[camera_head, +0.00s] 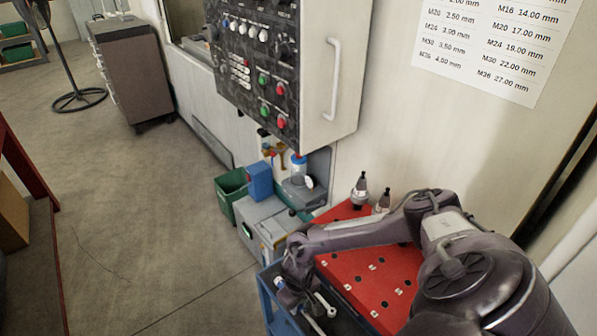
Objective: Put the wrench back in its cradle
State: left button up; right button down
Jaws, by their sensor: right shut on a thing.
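My right arm comes in from the right, and its gripper (297,277) points down at the left edge of a blue cart with a red top. The gripper is shut on the wrench, though the grip itself is small and partly hidden by the hand. A silver wrench end (326,305) shows just right of and below the fingers, over the dark side of the cart. I cannot make out the cradle. My left gripper is not in view.
The red cart top (368,272) has several small holes. Two tool holders (360,191) stand at its back. A grey box (262,222) and a green bin (231,190) stand beyond the cart. A control panel (258,70) hangs above. The floor at left is mostly free.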

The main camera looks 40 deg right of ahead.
jog(key=shift+f, duration=0.1)
dwell(0.3)
jog(key=c, duration=1.1)
grip_release()
jog(key=shift+c, duration=0.2)
notch_tip(320, 180, up, 8)
jog(key=shift+f, duration=0.1)
jog(key=shift+a, duration=0.1)
